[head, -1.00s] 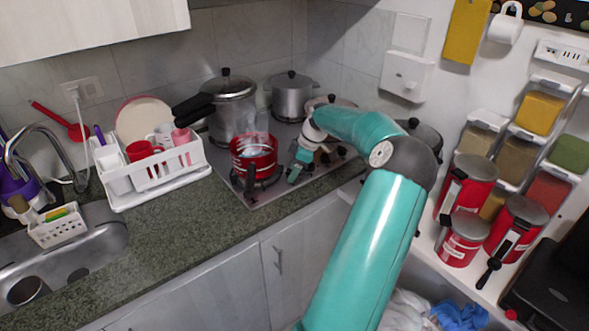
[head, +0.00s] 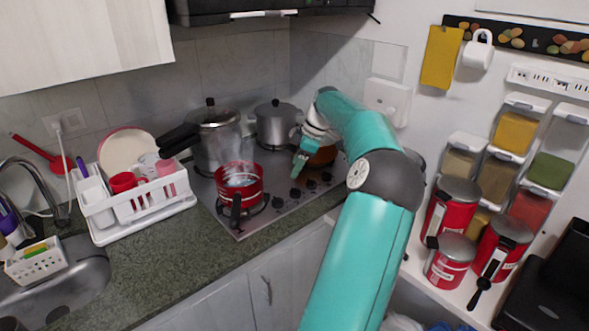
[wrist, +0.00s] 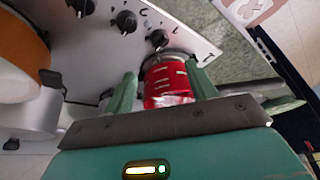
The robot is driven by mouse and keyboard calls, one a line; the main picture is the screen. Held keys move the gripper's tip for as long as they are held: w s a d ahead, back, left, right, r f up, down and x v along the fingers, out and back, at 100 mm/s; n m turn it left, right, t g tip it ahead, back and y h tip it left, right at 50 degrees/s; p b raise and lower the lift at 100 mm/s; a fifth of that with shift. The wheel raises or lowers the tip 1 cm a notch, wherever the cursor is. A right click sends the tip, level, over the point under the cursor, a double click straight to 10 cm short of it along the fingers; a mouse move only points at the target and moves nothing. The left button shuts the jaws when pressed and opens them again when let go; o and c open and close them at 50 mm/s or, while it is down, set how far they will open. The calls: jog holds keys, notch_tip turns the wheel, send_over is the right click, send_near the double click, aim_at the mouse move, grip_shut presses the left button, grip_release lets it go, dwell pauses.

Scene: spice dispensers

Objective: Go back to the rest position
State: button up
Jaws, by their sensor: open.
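My gripper (head: 300,165) is at the end of my teal arm, over the right part of the stove (head: 262,215). In the wrist view my gripper (wrist: 162,72) has its two green fingers spread apart. A red pot (head: 239,190) with a dark handle stands on the front left burner, left of my gripper in the head view. Steam rises from it. A red vessel with pale marks, seemingly this pot (wrist: 167,84), shows between the fingers in the wrist view; how far beyond them it is, I cannot tell.
An orange pot (head: 322,155) stands just right of my gripper, partly hidden by my arm. A pressure cooker (head: 217,145) and a steel pot (head: 276,127) stand behind. A white dish rack (head: 140,208) is at left. Red canisters (head: 450,259) and spice dispensers (head: 514,132) are at right.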

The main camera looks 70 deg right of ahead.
jog(key=shift+w, duration=0.1)
dwell(0.4)
jog(key=w+a, duration=0.4)
jog(key=w+a+r+g, duration=0.1)
jog(key=w+a, duration=0.4)
jog(key=w+a+r+g, duration=0.1)
jog(key=w+a, duration=0.3)
jog(key=a, duration=0.1)
jog(key=shift+w+r+h, duration=0.1)
jog(key=shift+w+h, duration=0.1)
jog(key=shift+h, duration=0.1)
jog(key=w+a+r+h, duration=0.1)
jog(key=w+a+r, duration=0.1)
jog(key=a, duration=1)
jog(key=w+a+r+h, duration=0.1)
jog(key=w+a+h, duration=0.15)
jog(key=a, duration=1.05)
jog(key=s+a+f+m+t+y, duration=0.1)
jog(key=s+a+m, duration=0.1)
jog(key=s+a, duration=0.4)
jog(key=s+a+m+t+y, duration=0.1)
jog(key=s+a, duration=0.6)
jog(key=a, duration=0.8)
jog(key=shift+s+f+m+t+y, duration=0.25)
jog(key=shift+f+m+t+y, duration=0.15)
jog(key=shift+t, duration=0.3)
